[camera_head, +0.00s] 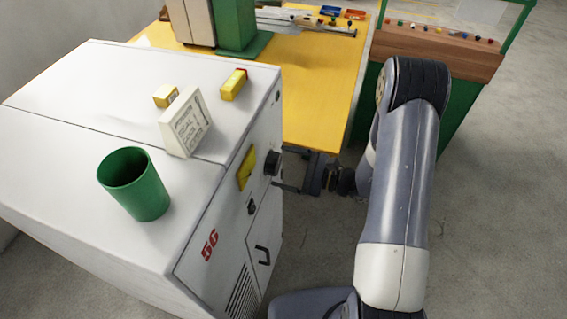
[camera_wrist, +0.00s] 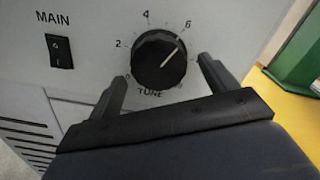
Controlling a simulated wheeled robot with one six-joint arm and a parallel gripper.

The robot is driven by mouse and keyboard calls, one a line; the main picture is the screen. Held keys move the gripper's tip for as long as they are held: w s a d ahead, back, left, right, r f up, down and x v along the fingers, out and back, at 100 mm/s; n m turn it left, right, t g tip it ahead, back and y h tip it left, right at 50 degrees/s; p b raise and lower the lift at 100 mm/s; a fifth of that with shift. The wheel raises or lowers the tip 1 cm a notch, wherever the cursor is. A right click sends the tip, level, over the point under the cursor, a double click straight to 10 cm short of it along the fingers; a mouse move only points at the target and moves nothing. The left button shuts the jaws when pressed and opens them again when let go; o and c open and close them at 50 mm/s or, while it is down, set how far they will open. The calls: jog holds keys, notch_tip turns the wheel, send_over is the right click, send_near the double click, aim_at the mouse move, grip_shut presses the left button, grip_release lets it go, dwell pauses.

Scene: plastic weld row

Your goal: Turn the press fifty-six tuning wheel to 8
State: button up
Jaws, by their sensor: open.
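The tuning wheel is a black round knob (camera_wrist: 158,58) marked TUNE on the press's front. Its white pointer line points up-right, close to the 6 and slightly toward the 8 side. The 2, 4 and 6 show; the 8 is largely hidden by the right finger. The knob also shows in the head view (camera_head: 272,162) on the white press (camera_head: 215,235) marked 56. My gripper (camera_wrist: 163,72) is open, with one finger at the lower left of the knob and one at its right. In the head view my gripper (camera_head: 281,170) is right at the knob; contact cannot be told.
A MAIN rocker switch (camera_wrist: 59,50) is left of the knob. A green cup (camera_head: 135,185), a white box (camera_head: 185,122) and two small yellow items stand on the press top. A yellow table (camera_head: 315,75) is behind; open floor (camera_head: 490,210) is at right.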

jog(key=shift+w+a, duration=0.15)
jog(key=shift+a, duration=0.25)
jog(key=c, duration=1)
jog(key=shift+o, duration=0.2)
jog(key=shift+m, duration=0.4)
jog(key=m, duration=0.4)
jog(key=shift+m, duration=0.3)
jog(key=m, duration=0.5)
jog(key=shift+s+a, duration=0.1)
jog(key=shift+s, duration=0.15)
